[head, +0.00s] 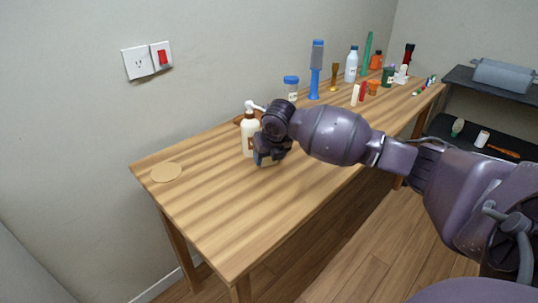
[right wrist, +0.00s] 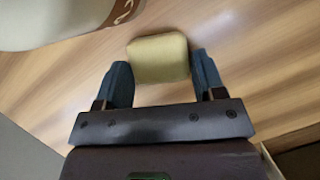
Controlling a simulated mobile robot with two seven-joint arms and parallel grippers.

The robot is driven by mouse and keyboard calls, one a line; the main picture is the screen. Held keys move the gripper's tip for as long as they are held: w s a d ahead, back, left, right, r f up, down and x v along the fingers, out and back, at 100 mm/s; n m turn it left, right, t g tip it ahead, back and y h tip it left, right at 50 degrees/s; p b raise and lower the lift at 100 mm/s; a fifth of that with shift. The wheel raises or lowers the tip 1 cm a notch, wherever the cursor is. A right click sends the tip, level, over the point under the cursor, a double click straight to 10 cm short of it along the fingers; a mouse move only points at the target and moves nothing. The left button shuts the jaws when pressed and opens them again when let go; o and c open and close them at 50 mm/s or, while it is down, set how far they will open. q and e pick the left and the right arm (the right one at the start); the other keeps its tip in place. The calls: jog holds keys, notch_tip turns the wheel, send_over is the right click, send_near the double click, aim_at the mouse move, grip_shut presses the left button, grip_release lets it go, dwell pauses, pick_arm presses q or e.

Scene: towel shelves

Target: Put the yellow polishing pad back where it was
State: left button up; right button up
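The yellow polishing pad (right wrist: 158,57) is a rounded yellow block, seen in the right wrist view on or just above the wooden table. In the head view my right gripper (head: 268,157) points down low over the table, beside a white pump bottle (head: 249,136). The pad is mostly hidden there by the gripper. My left gripper is not in view.
A flat tan disc (head: 166,172) lies at the table's left end. The wooden table (head: 225,215) is clear at the front left. A dark shelf (head: 500,82) is at the right.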

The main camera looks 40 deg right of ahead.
jog(key=o, duration=0.3)
jog(key=shift+r, duration=0.4)
jog(key=p+v, duration=0.3)
jog(key=v, duration=0.8)
jog(key=shift+s+a+r+p, duration=0.1)
jog(key=shift+s+r+p, duration=0.05)
jog(key=shift+s+p, duration=0.15)
